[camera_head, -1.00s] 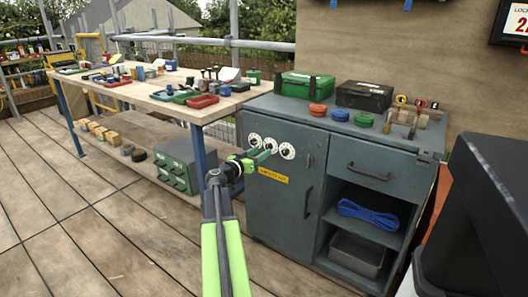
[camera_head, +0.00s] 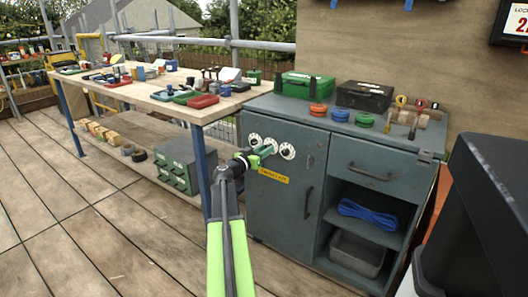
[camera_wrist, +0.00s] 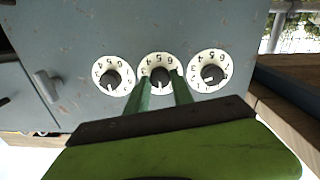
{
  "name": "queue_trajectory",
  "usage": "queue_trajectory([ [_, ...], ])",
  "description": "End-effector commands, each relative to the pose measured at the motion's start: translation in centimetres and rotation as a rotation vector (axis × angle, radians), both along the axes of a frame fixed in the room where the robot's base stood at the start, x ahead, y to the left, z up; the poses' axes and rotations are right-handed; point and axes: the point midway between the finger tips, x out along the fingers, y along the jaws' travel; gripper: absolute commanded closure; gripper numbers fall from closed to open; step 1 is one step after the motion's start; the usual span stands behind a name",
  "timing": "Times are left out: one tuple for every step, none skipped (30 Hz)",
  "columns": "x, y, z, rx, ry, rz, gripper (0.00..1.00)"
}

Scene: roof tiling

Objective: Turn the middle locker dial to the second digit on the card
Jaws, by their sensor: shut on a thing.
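Three white dials with black knobs sit in a row on the grey locker door (camera_head: 262,215). The middle dial (camera_head: 270,143) shows in the wrist view (camera_wrist: 160,59) between the two green fingers of my gripper (camera_wrist: 162,77). The fingers are shut on its black knob, one on each side, and cover parts of the number ring. The two outer dials (camera_wrist: 113,76) and (camera_wrist: 209,71) are free of the gripper. A card with red digits (camera_head: 511,22) hangs at the upper right; it is cut off, and only a leading 2 reads clearly.
A yellow label (camera_head: 273,175) is below the dials. A door handle (camera_head: 308,202) stands out to their right. The locker top carries a green box (camera_head: 305,84), a black box (camera_head: 364,96) and coloured lids. A workbench (camera_head: 165,104) stands to the left.

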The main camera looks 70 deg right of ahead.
Motion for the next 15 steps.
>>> queue_trajectory([
  [0.1,1.1,0.0,0.000,0.000,0.006,1.00],
  [0.2,0.6,0.0,0.000,0.000,0.005,1.00],
  [0.3,0.4,0.0,0.000,0.002,0.005,1.00],
  [0.3,0.4,0.0,0.001,0.003,0.005,1.00],
  [0.4,0.3,0.0,0.002,0.006,0.005,1.00],
  [0.4,0.2,0.0,0.003,0.011,0.006,1.00],
  [0.4,0.2,0.0,0.004,0.018,0.006,1.00],
  [0.4,0.2,0.0,0.006,0.024,0.006,1.00],
  [0.4,0.1,0.0,0.009,0.036,0.006,1.00],
  [0.4,0.1,0.0,0.012,0.048,0.008,1.00],
  [0.5,0.1,0.0,0.015,0.060,0.008,1.00],
  [0.5,0.1,0.0,0.020,0.080,0.008,1.00],
  [0.5,0.1,0.0,0.024,0.096,0.008,1.00],
  [0.5,0.0,0.0,0.029,0.115,0.008,1.00],
  [0.5,0.0,0.0,0.036,0.141,0.008,1.00],
])
